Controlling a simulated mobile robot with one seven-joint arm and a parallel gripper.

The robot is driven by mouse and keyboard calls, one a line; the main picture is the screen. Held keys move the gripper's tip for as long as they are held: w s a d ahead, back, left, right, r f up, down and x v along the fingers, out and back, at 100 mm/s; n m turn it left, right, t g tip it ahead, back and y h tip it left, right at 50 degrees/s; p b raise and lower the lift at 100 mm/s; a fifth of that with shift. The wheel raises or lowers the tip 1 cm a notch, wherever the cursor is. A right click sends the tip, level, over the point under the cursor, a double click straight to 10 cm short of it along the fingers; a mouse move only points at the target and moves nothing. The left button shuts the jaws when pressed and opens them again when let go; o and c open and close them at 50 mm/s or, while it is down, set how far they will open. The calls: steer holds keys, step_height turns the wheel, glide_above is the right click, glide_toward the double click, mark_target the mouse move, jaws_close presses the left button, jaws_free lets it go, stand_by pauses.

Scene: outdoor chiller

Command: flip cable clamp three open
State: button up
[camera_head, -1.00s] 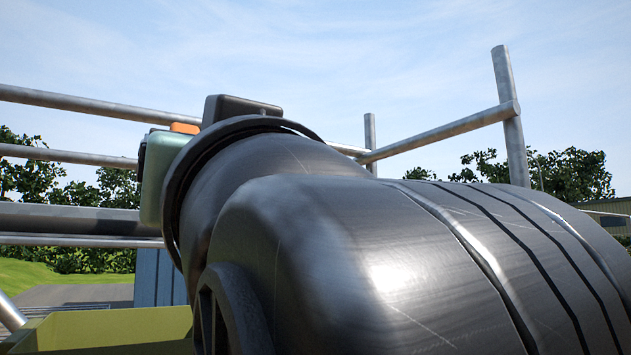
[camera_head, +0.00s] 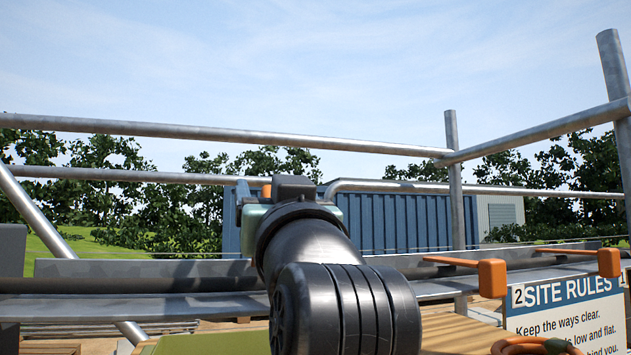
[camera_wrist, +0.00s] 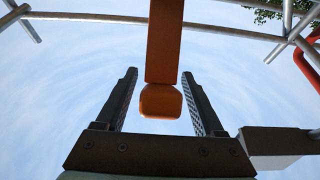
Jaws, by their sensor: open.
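In the wrist view, my gripper (camera_wrist: 159,75) is open, with its two dark fingers spread apart. An orange clamp lever (camera_wrist: 163,45) with a rounded block at its end lies between the fingers, with sky showing on both sides of the block. I cannot tell how deep between the fingers it sits. In the head view my arm hides the fingers; a small orange piece (camera_head: 266,191) shows beside my wrist. Two more orange clamp levers, one nearer (camera_head: 492,278) and one at the right (camera_head: 608,262), stick out roughly level. No number three is readable.
A dark cable or pipe (camera_head: 140,285) runs along a grey rail. Scaffold tubes (camera_head: 230,135) cross behind and at the right. A site rules sign (camera_head: 565,320) stands at the lower right, with a "2" plate (camera_head: 518,296) by it and an orange hose coil (camera_head: 530,345) in front.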

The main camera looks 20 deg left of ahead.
jaws_close()
stand_by(0.3)
stand_by(1.1)
